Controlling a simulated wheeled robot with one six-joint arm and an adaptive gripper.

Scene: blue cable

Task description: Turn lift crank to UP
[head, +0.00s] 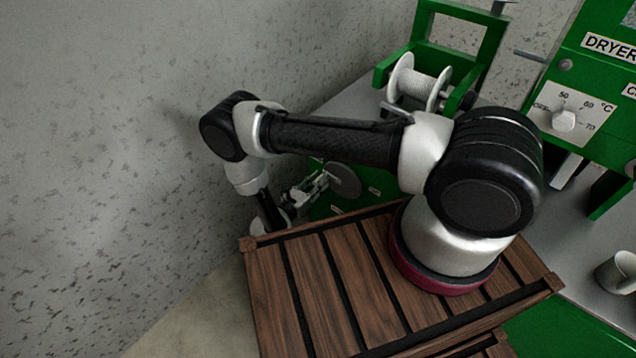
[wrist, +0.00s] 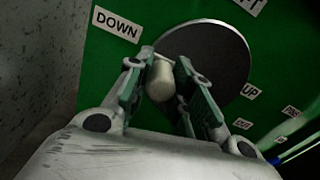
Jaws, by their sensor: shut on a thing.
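The lift crank is a dark grey disc (wrist: 215,55) on a green panel, with a cream knob handle (wrist: 161,82) near its left edge in the wrist view. A DOWN label (wrist: 117,23) is at the upper left, close to the handle. An UP label (wrist: 250,91) is at the disc's right edge. My gripper (wrist: 164,66) has its two fingers on either side of the handle and is shut on it. In the head view the crank disc (head: 345,180) shows beside my gripper (head: 325,178); the handle cannot be made out there.
A grey wall (head: 110,150) stands close on the left. A white spool (head: 418,82) sits in a green frame behind my arm. A green dryer (head: 600,110) with a dial and a metal cup (head: 618,272) are at the right. More small labels lie right of UP.

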